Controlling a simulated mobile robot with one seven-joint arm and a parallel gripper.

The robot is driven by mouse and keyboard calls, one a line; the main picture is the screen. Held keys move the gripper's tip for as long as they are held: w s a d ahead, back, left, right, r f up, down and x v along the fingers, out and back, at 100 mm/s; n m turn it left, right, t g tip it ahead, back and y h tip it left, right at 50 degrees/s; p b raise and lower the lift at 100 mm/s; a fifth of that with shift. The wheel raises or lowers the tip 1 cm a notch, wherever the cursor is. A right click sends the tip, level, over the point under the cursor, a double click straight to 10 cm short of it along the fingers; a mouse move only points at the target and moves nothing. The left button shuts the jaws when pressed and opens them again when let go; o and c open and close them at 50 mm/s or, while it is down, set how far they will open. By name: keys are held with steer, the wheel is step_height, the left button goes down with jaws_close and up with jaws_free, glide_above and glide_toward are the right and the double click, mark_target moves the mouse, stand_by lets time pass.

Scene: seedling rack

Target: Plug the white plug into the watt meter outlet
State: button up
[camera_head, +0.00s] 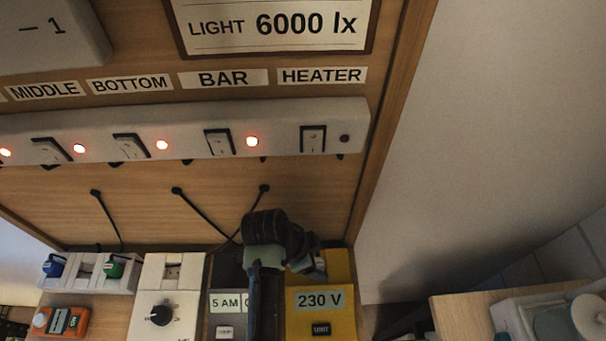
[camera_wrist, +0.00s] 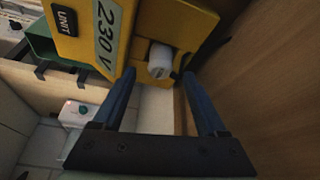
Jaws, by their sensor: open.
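The watt meter is a yellow box (camera_head: 343,300) with a "230 V" label and a dark UNIT button, at the lower middle of the head view. It fills the top of the wrist view (camera_wrist: 150,22). The white plug (camera_wrist: 160,58) is a short white cylinder against the yellow meter in the wrist view. How deep it sits there is hidden. My gripper (camera_wrist: 160,74) is open, with one blue finger on each side of the plug and gaps visible. In the head view, my gripper (camera_head: 310,262) covers the meter's upper left, hiding most of the outlet area.
A dark timer with a "5 AM" label (camera_head: 226,302) stands left of the meter. Further left are a white dial box (camera_head: 160,315) and a white outlet strip (camera_head: 100,284) with blue and green plugs. A switch bar (camera_head: 280,118) runs above. A wooden side panel (camera_head: 392,115) borders the right.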

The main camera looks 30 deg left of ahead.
steer(key=b+v, duration=0.1)
steer(key=v, duration=0.9)
steer(key=shift+r+b, duration=0.35)
steer(key=shift+b, duration=0.05)
steer(key=shift+s, duration=0.1)
